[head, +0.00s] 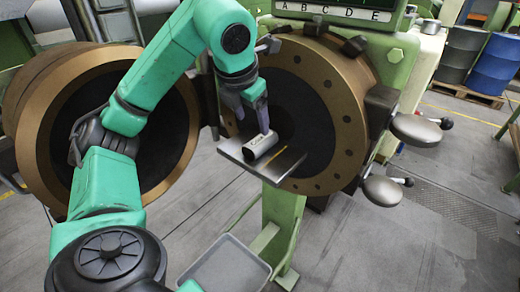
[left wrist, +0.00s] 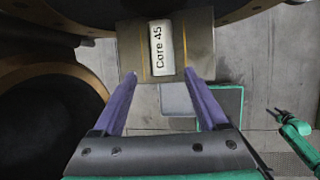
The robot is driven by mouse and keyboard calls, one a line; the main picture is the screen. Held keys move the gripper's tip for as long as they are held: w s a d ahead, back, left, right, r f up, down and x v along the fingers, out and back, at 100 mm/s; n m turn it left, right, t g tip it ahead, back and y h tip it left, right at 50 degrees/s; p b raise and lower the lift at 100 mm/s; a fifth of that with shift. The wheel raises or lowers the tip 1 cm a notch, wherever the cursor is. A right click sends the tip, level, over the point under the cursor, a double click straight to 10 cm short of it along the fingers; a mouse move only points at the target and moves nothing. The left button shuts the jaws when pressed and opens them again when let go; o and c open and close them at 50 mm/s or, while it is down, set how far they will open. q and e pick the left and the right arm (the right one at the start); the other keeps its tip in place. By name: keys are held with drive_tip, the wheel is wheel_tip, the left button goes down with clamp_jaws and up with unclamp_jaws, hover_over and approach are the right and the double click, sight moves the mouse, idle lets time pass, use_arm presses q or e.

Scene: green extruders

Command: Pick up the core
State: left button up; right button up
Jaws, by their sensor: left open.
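The core (head: 260,145) is a short pale metal cylinder lying on a small metal shelf (head: 286,165) in front of the round extruder face. In the left wrist view the core (left wrist: 161,48) reads "Core 45" and lies lengthwise between two yellow lines on the shelf (left wrist: 198,45). My left gripper (head: 252,115) is open just above and behind the core in the head view.
The extruder's bronze ring (head: 345,120) stands close behind the shelf, with a second large ring (head: 35,140) to the left. Rounded metal knobs (head: 415,129) jut out on the right. A grey tray (head: 225,268) sits below the shelf.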

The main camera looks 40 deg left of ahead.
sight(258, 141)
use_arm(q)
drive_tip(key=p+x, duration=0.2)
drive_tip(key=x, duration=0.7)
drive_tip(key=shift+f+p, duration=0.3)
drive_tip(key=shift+p, duration=0.05)
drive_tip(key=shift+w+f, duration=0.15)
drive_tip(key=shift+f, duration=0.2)
drive_tip(key=shift+w+f, duration=0.15)
drive_tip(key=shift+w, duration=0.05)
clamp_jaws()
use_arm(e)
drive_tip(key=shift+w+a+r, duration=0.15)
drive_tip(key=shift+w+r, duration=0.05)
drive_tip(key=shift+r, duration=0.3)
